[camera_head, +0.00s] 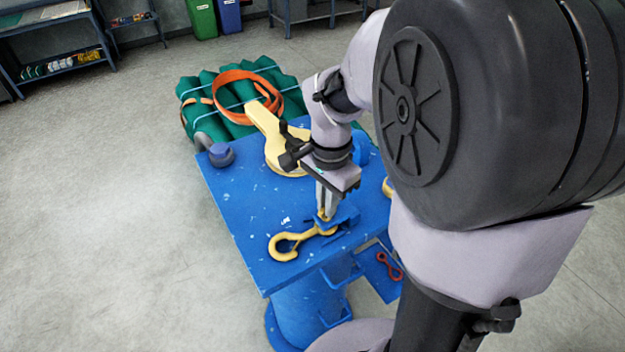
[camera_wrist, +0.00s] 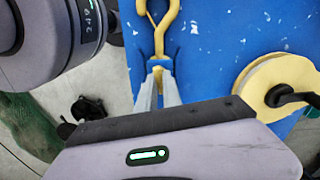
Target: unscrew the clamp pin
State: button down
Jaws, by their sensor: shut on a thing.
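My gripper (camera_head: 324,208) points down over the near part of the blue table (camera_head: 245,205). Its fingers are shut on a small yellow piece, taken as the clamp pin (camera_head: 323,217), at a blue clamp (camera_head: 347,216). The fingers hide most of the pin. A yellow hook (camera_head: 284,246) lies flat on the table, its shank running to the clamp beneath the fingertips. In the wrist view my gripper (camera_wrist: 158,72) closes at the end of the hook's shank (camera_wrist: 159,40). I cannot see the pin's thread.
A red shackle (camera_head: 388,266) is lower right. Floor at left is clear.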

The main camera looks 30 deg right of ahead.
jog(key=n+p, duration=0.1)
jog(key=n, duration=0.3)
jog(key=shift+s+n, duration=0.1)
jog(key=shift+n, duration=0.2)
jog(key=n+p, duration=0.1)
jog(key=n, duration=0.4)
jog(key=n+p, duration=0.2)
jog(key=n, duration=0.3)
jog(key=shift+n, duration=0.4)
jog(key=n+p, duration=0.1)
jog(key=n, duration=0.3)
jog(key=shift+n+p, duration=0.3)
jog(key=shift+p, duration=0.05)
jog(key=n+p, duration=0.1)
jog(key=n, duration=0.3)
jog(key=shift+n, duration=0.3)
jog(key=n+p, duration=0.2)
jog(key=n, duration=0.3)
jog(key=n+p, duration=0.2)
jog(key=n, duration=0.3)
jog(key=shift+n, duration=0.4)
jog(key=shift+f+n+p, duration=0.1)
jog(key=shift+n+p, duration=0.7)
jog(key=shift+n, duration=1.3)
